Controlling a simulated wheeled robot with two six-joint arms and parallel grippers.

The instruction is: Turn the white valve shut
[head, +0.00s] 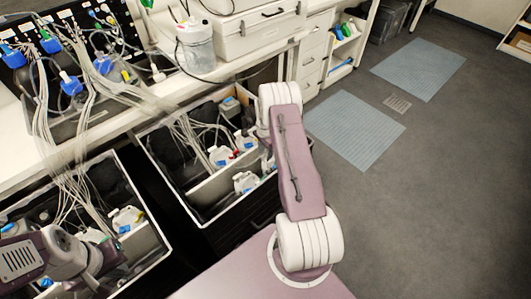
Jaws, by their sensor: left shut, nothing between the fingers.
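A small white fitting (157,75) stands at the bench edge, right of the black panel; it may be the white valve, but it is too small to tell. Blue-capped fittings (70,85) with tubes sit along the panel. My left gripper (108,260) is at the lower left, low over the near open drawer and well below the panel. It looks dark, shut and empty, and its fingertips are hard to make out. My right arm (300,165) stands folded at the centre; its gripper is not visible.
Two open drawers (205,220) hold white bottles (245,182) and many loose tubes, which run up to the panel (90,25). A clear jar (195,48) and white case (255,32) stand on the bench. The floor at right is clear, with blue mats (355,130).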

